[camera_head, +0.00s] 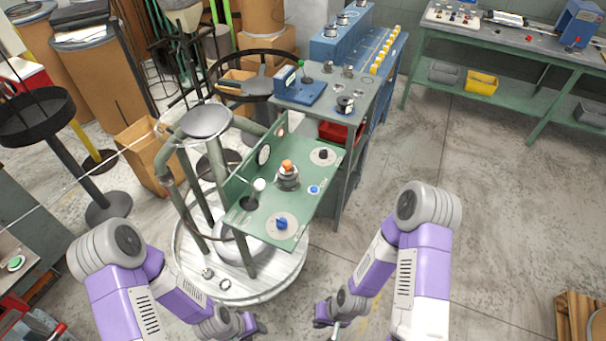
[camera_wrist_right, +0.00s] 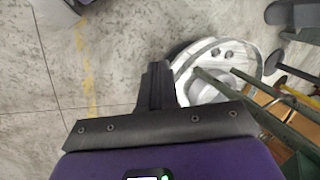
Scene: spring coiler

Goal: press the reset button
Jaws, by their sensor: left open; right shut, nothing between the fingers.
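The green control panel (camera_head: 262,205) of the coiler stands on a pipe frame in the middle of the head view. It carries a small blue button (camera_head: 314,189) on a white ring, a blue knob (camera_head: 281,224), an orange-topped knob (camera_head: 287,167), a black knob (camera_head: 323,154) and a white-balled lever (camera_head: 259,185). No reset label is readable. My left gripper (camera_head: 256,327) is open at the bottom edge, below the panel. My right gripper (camera_head: 325,322) is low, nearer the viewer than the panel and apart from it. Its fingers (camera_wrist_right: 156,85) are shut and empty in the wrist view.
A round white base (camera_head: 205,278) sits under the frame, also in the wrist view (camera_wrist_right: 195,88). A grey bench (camera_head: 318,110) with a blue device adjoins the panel's far side. A black stool stands at left. Open concrete floor (camera_head: 490,190) lies to the right.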

